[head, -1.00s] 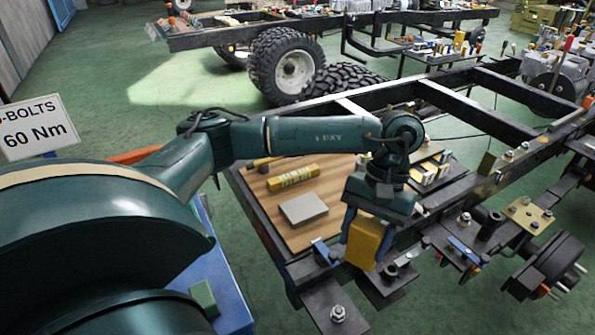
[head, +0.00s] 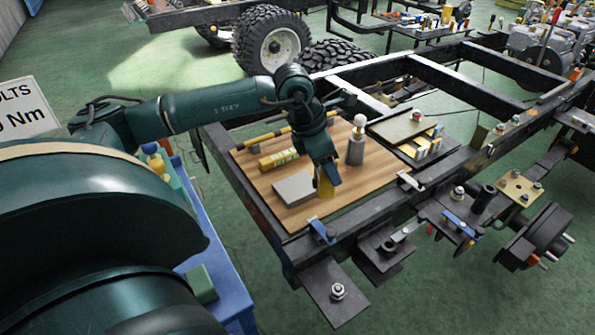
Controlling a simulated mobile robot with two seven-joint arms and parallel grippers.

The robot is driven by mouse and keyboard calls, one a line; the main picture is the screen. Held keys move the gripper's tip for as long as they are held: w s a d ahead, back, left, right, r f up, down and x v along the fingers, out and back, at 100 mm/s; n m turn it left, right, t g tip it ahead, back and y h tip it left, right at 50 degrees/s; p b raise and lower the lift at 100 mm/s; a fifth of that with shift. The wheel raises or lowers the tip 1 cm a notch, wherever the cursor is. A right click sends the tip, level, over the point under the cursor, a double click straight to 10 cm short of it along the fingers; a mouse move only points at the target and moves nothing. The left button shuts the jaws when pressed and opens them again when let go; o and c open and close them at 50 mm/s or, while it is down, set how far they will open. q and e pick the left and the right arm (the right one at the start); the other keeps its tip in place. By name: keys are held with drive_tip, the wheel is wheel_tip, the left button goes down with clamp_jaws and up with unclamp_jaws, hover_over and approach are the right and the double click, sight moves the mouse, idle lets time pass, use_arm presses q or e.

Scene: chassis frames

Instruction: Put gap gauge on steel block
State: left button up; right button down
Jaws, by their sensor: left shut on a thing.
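My left gripper (head: 326,174) points down over the wooden board (head: 345,195) and is shut on a yellow block, apparently the gap gauge (head: 325,188). The fingers hide its upper part. The steel block (head: 293,188), a flat grey slab, lies on the board just left of the gauge. The gauge shows at the slab's right edge; I cannot tell whether it touches the slab or hangs above it. My right gripper is not in view.
A yellow box with dark markings (head: 278,159) lies behind the steel block. A grey cylinder with a pale ball on top (head: 356,145) stands right of the gripper. The black chassis frame (head: 350,236) borders the board, with a blue clamp (head: 321,230) at its front.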

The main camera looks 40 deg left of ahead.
use_arm(q)
drive_tip(key=w+a+r+n+g+y+b, duration=0.15)
drive_tip(key=a+n+y, duration=0.35)
drive_tip(key=n, duration=0.6)
drive_tip(key=w+a+n+g+y+p, duration=0.1)
drive_tip(key=w+a+n+y, duration=0.1)
drive_tip(key=a+n, duration=0.75)
drive_tip(key=d+f, duration=0.1)
drive_tip(key=f, duration=0.2)
drive_tip(key=f+n, duration=0.1)
drive_tip(key=f, duration=0.2)
drive_tip(key=d+f+n, duration=0.1)
drive_tip(key=f, duration=0.2)
drive_tip(key=shift+s+d+f, duration=0.25)
drive_tip(key=shift+d+f, duration=0.05)
drive_tip(key=shift+d, duration=0.05)
drive_tip(key=shift+f+b, duration=0.1)
drive_tip(key=shift+b, duration=0.2)
drive_tip(key=o, duration=1.1)
drive_tip(key=shift+o, duration=0.2)
drive_tip(key=v, duration=1.2)
